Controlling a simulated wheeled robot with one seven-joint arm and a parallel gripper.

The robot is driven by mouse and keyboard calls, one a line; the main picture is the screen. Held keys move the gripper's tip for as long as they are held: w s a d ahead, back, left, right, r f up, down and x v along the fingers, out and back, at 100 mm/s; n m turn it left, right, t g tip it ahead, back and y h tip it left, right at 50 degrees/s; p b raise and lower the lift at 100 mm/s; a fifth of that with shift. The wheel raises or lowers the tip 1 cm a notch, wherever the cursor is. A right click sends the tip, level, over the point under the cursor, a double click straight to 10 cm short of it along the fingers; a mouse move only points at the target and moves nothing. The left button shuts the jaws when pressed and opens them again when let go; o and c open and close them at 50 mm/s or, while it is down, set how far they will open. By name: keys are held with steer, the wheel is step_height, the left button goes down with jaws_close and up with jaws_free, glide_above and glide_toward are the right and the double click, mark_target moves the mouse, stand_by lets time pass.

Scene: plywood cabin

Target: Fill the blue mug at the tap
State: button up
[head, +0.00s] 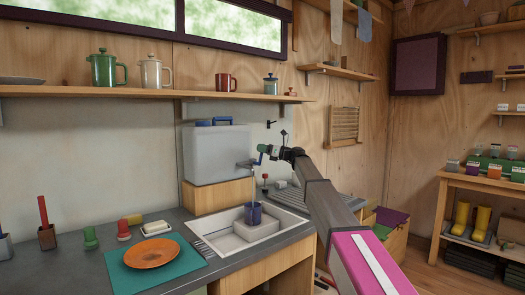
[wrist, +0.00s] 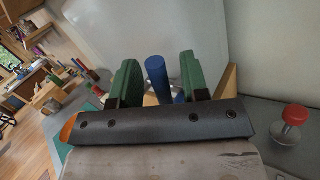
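The blue mug (head: 253,213) stands upright on a pale block (head: 256,229) in the sink (head: 228,238). The translucent water container (head: 217,154) stands on a wooden box behind the sink, and its tap (head: 245,164) juts from the lower right, above the mug. My gripper (head: 262,149) is at the tap. In the wrist view my gripper (wrist: 160,76) has its green fingers apart on either side of a blue rod (wrist: 157,74), apparently the tap's handle, with gaps visible on both sides. The mug's inside is hidden.
A red-topped knob (wrist: 292,118) stands on the counter beside my gripper. An orange plate (head: 151,253) lies on a teal mat (head: 185,268) at the left. The shelf (head: 150,92) above holds a red mug (head: 226,83) and several pots. The ribbed drainer (head: 290,196) is right of the sink.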

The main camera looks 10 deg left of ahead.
steer(key=v, duration=1)
steer(key=shift+d, duration=0.35)
stand_by(6.7)
